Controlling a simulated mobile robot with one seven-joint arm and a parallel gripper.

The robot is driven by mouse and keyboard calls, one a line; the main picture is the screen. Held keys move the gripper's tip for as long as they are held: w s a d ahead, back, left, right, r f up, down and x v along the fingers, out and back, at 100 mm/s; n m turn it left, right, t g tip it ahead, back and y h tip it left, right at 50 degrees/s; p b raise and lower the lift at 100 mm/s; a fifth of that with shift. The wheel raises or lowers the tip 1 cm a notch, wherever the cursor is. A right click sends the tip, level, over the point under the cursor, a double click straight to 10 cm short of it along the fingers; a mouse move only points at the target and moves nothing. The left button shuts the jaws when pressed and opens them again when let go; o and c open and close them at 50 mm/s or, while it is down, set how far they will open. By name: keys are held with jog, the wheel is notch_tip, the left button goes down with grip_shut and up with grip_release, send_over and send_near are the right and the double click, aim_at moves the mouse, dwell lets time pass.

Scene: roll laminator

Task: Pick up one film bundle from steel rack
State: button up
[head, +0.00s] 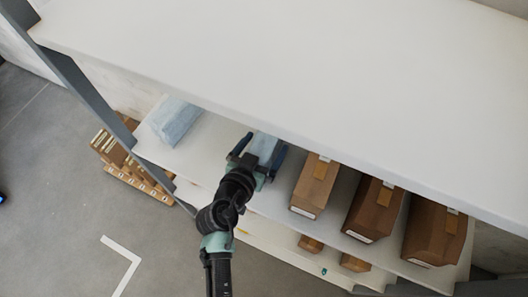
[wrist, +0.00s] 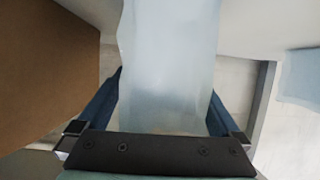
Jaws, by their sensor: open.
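A pale blue, translucent film bundle (wrist: 168,65) lies between the open fingers of my gripper (wrist: 160,115) in the wrist view. In the head view my gripper (head: 262,156) reaches onto a shelf of the steel rack (head: 200,160), with part of that bundle (head: 263,146) showing between its fingers. I cannot tell whether the fingers touch it. A second film bundle (head: 173,121) lies to the left on the same shelf, apart from my gripper. An edge of a pale blue bundle (wrist: 300,75) shows at the right of the wrist view.
Brown boxes (head: 314,186) stand right of my gripper on the same shelf; one box (wrist: 45,70) is close in the wrist view. The wide upper shelf (head: 290,70) overhangs the bundles. Smaller boxes (head: 311,244) sit lower. Stacked cartons (head: 130,165) stand left on the floor.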

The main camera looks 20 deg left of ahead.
jog(key=c, duration=1.1)
jog(key=shift+c, duration=0.2)
jog(key=shift+r, duration=0.1)
